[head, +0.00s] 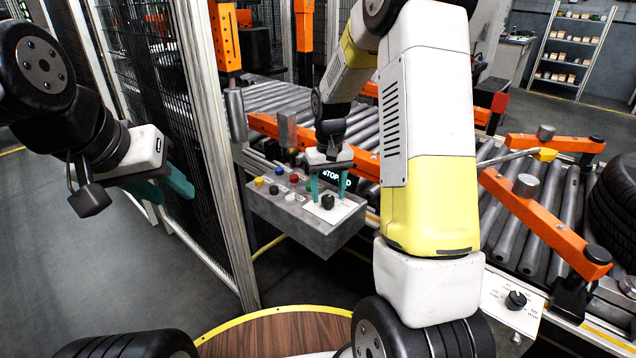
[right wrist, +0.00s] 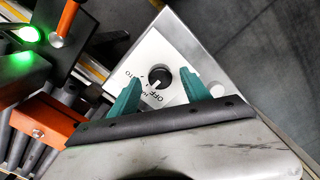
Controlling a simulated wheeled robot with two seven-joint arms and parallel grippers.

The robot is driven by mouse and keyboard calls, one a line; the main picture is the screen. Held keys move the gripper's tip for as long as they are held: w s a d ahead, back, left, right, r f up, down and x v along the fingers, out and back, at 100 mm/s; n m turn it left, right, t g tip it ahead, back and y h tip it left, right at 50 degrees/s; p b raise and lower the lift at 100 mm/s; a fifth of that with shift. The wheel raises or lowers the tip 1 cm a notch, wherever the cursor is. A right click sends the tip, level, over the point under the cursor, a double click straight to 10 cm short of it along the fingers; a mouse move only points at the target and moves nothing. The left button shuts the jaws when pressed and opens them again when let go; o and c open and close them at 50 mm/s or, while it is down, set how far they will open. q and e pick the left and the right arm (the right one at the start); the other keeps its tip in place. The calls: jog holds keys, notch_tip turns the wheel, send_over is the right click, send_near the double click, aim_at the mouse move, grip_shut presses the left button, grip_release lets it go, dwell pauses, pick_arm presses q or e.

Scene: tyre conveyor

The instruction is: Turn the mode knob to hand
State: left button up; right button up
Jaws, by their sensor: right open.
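The mode knob (head: 327,202) is a small black knob on a white plate at the right end of a grey control box (head: 318,238). My right gripper (head: 328,197) points down over it, open, with one teal finger on each side. In the right wrist view the knob (right wrist: 159,77) shows between the fingertips of the right gripper (right wrist: 160,68), with gaps beside it. Its pale pointer mark is toward the printed OFF; other lettering is partly hidden or too small to read. My left gripper (head: 176,196) is open and empty, at the left beside the fence.
A roller conveyor (head: 285,97) with orange arms (head: 540,215) lies behind. Another black knob (head: 516,299) is at lower right. A mesh fence (head: 150,100) stands at left.

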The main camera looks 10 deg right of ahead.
aim_at(328, 198)
notch_tip(328, 198, up, 7)
jog(key=shift+f, duration=0.1)
dwell(0.4)
jog(key=s+r+t+y, duration=0.1)
jog(key=s+r+t, duration=0.2)
jog(key=s+r, duration=0.75)
jog(key=s+a+r+t, duration=0.1)
jog(key=s+r, duration=0.1)
jog(key=s, duration=0.4)
jog(key=s+a+r+t+y, duration=0.1)
jog(key=s+t, duration=0.1)
jog(key=s, duration=0.5)
jog(key=shift+r, duration=0.35)
jog(key=shift+s, duration=0.1)
jog(key=shift+c, duration=0.5)
